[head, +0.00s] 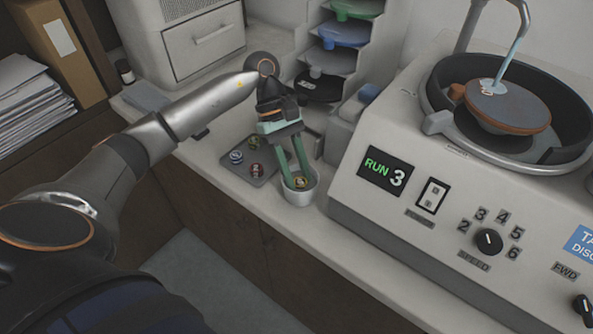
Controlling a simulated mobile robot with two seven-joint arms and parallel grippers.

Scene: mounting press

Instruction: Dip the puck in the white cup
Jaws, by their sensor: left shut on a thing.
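The white cup (299,194) stands on the bench near its front edge, just left of the large machine. My left gripper (299,178) points down at the cup from above, its green fingers reaching to the cup's mouth. It is shut on the puck (301,182), a small round piece with a yellowish face. The puck sits within the outline of the cup's opening; how deep it is cannot be told. My right gripper is not in view.
A grey tray (233,170) with several other pucks lies left of the cup. The machine (340,200), its display reading RUN 3, stands close on the right. A rack of coloured discs (372,62) and a drawer cabinet (203,45) stand behind.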

